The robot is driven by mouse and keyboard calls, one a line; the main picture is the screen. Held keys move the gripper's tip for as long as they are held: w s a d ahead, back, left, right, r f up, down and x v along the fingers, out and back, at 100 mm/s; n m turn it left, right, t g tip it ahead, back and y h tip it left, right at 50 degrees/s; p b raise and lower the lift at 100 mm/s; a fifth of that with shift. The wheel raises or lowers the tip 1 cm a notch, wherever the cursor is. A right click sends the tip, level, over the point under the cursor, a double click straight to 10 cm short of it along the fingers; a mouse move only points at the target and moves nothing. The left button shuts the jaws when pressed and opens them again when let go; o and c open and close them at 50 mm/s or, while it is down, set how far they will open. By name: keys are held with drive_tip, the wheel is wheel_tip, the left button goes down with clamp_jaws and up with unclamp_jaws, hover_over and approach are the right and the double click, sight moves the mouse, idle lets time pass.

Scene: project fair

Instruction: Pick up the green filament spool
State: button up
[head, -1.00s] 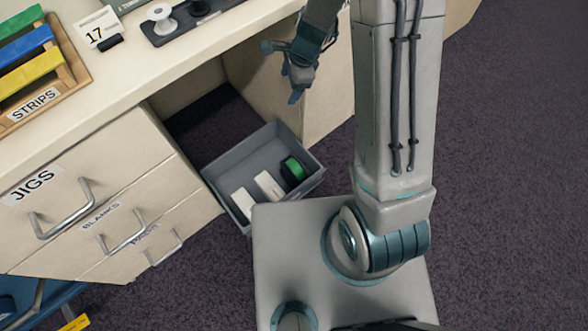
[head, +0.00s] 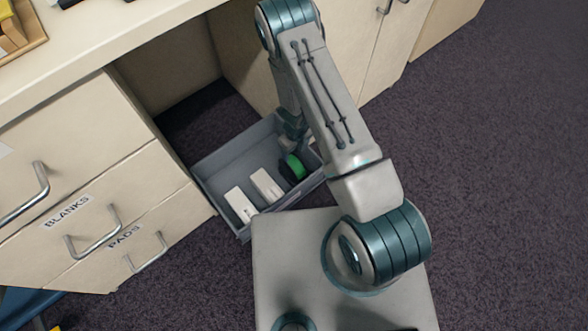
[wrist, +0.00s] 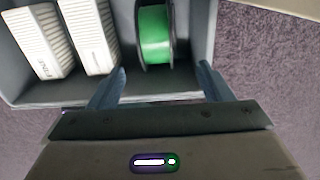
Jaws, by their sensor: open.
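The green filament spool (head: 293,167) has dark flanges and stands on its rim in the grey bin (head: 229,160), at the bin's right side. It also shows in the wrist view (wrist: 154,36), with its lower edge just beyond my fingertips. My gripper (wrist: 163,80) is open and empty, its two fingers apart with the spool lying between their lines, ahead of them. In the head view my arm hides most of the gripper, which is at the bin's far right edge.
Two white boxes, a left one (head: 240,204) and a right one (head: 266,184), lie in the bin left of the spool. The bin is on the floor by the desk opening. Drawers with handles (head: 92,232) stand at left. Dark carpet (head: 480,200) is clear at right.

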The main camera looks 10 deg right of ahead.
sight(293, 161)
wheel_tip(293, 161, down, 6)
drive_tip(key=shift+f+b, duration=0.15)
drive_tip(key=shift+b, duration=0.85)
drive_tip(key=f+b, duration=0.1)
drive_tip(key=f, duration=0.2)
drive_tip(key=f+b, duration=0.1)
drive_tip(key=f, duration=0.1)
drive_tip(key=shift+a+f+b, duration=0.15)
drive_tip(key=shift+a+b, duration=0.2)
drive_tip(key=shift+a, duration=0.05)
drive_tip(key=c, duration=1.3)
